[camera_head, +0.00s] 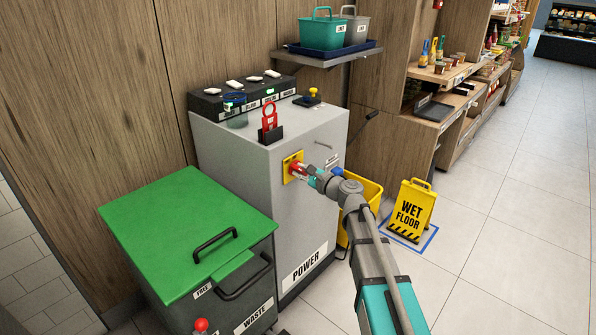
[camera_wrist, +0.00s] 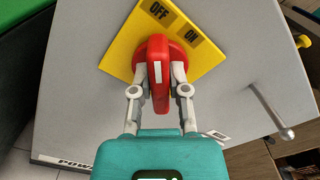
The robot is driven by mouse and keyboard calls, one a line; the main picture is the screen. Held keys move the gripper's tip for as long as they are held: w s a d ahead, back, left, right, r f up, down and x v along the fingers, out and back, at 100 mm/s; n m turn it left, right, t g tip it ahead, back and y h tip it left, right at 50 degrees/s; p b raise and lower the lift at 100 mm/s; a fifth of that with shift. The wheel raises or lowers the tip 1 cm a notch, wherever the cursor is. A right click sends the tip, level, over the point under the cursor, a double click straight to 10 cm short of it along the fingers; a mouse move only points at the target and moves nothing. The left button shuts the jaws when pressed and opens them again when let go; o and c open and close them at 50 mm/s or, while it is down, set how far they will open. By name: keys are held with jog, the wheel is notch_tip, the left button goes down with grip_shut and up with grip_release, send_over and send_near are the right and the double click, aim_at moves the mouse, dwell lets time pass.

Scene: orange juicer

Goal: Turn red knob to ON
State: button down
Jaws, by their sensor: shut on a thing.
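The red knob (camera_wrist: 158,70) sits on a yellow plate (camera_wrist: 126,50) marked OFF and ON on the grey cabinet front. In the wrist view the plate looks tilted, with OFF at its top and ON to the right. The knob's white mark (camera_wrist: 157,72) shows on its handle, which stands nearly upright in this view. My gripper (camera_wrist: 158,92) is shut on the knob, one finger on each side of its handle. In the head view the knob (camera_head: 296,168) is partly hidden by my gripper (camera_head: 308,172), and the plate (camera_head: 287,167) shows behind it.
A metal lever (camera_wrist: 272,112) sticks out of the cabinet right of the knob. The green-lidded waste bin (camera_head: 180,235) stands left of the cabinet (camera_head: 290,225).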

jog(key=m, duration=0.4)
jog(key=shift+s+d+m, duration=0.1)
jog(key=shift+d+m, duration=0.05)
jog(key=shift+m, duration=2.15)
jog(key=c, duration=0.6)
grip_release()
jog(key=shift+d, duration=0.1)
jog(key=v, duration=1.1)
jog(key=shift+s+d, duration=0.3)
